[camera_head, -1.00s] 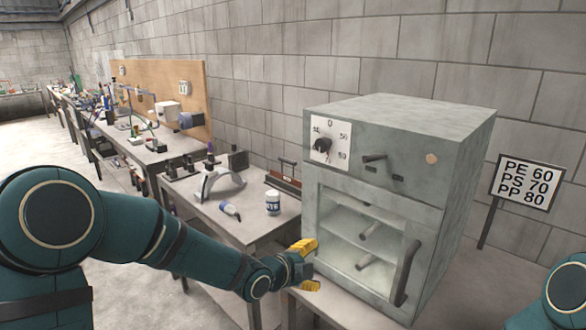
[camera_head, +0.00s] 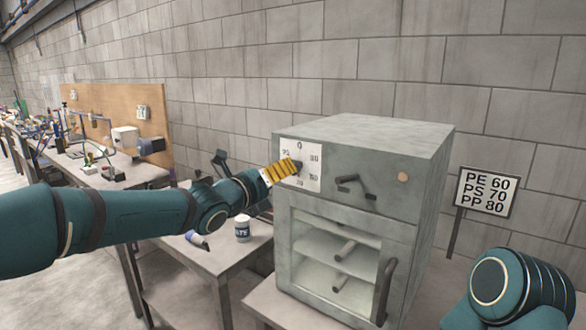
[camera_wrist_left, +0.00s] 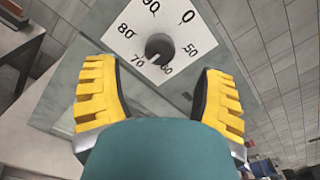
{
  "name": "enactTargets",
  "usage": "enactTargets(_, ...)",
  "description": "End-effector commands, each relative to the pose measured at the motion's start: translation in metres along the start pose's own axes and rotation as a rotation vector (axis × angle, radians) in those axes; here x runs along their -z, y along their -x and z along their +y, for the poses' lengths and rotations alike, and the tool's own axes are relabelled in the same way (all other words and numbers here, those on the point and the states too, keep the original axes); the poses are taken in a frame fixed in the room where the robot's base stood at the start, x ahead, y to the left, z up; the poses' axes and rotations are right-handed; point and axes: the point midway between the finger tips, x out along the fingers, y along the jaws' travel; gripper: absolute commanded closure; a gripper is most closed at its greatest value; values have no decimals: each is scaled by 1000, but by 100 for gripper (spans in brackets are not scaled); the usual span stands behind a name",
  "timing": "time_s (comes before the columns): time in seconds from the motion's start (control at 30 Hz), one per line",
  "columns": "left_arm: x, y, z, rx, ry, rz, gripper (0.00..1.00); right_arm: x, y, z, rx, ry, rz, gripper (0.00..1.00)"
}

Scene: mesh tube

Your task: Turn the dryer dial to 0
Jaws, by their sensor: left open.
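The dryer (camera_head: 415,150) is a grey box with a glass-fronted door. Its dial (camera_wrist_left: 159,47) is a dark round knob on a white plate (camera_head: 316,160) with numbers, at the upper left of the front. In the left wrist view the 0 is at the upper right of the knob and 60 just below it; the knob's exact setting is hard to tell. My left gripper (camera_head: 292,168) is at the dial, which it partly hides in the head view. Its yellow fingers (camera_wrist_left: 160,72) are open, one on each side of the knob; contact cannot be told. My right gripper is out of view.
A door handle (camera_head: 384,292) and a small lever (camera_head: 355,184) stick out from the dryer's front. A sign (camera_head: 486,192) reading PE 60, PS 70, PP 80 stands to the right. A white jar (camera_head: 242,228) stands on the bench at left.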

Motion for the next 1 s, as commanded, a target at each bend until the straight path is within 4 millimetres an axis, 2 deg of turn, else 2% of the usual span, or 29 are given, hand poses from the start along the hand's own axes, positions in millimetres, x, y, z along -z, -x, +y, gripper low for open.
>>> enactTargets(0.1, 1, -24, -1, 2, 3, 1, 30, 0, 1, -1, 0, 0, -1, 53)
enactTargets(0.33, 0, -55, -1, 1, 4, 1, 30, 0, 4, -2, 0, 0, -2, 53)
enactTargets(0.5, 0, -65, 0, 0, 3, 1, 30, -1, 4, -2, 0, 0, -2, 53)
enactTargets(0.8, 0, -66, 0, 0, 2, 0, 30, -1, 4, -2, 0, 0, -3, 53)
enactTargets(0.83, 0, -66, 0, 0, 2, 0, 32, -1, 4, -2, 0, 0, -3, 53)
enactTargets(0.97, 0, -66, 0, 0, 3, 0, 78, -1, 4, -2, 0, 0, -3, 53)
enactTargets(1.0, 0, -66, 0, 0, 2, 0, 92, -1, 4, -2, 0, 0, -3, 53)
